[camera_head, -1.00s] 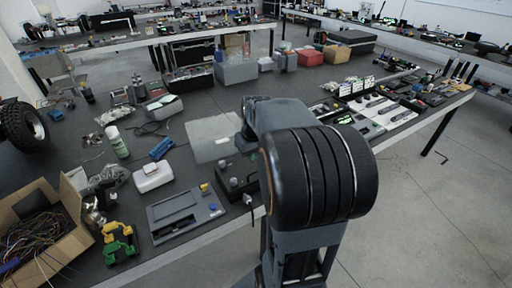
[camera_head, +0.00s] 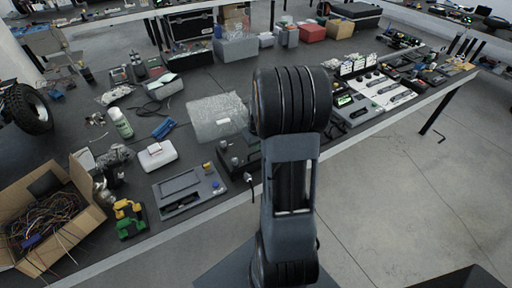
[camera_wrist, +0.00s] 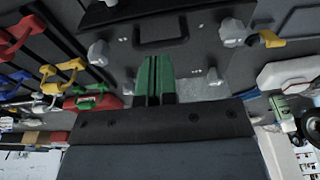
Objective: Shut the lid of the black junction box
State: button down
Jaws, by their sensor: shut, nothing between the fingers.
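In the head view, a low black box (camera_head: 234,158) with grey knobs stands near the table's front edge, partly hidden by my arm. It looks like the junction box. I cannot tell whether the fingertips touch anything. My arm hides the gripper in the head view.
Left of the box are a grey panel case (camera_head: 188,189), a white box (camera_head: 157,156), a yellow-green tool (camera_head: 129,218) and a carton of wires (camera_head: 77,232). Trays of devices (camera_head: 385,88) lie to the right.

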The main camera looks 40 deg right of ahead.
jog(key=shift+w+f, duration=0.2)
jog(key=shift+f, duration=1)
jog(key=shift+f, duration=0.15)
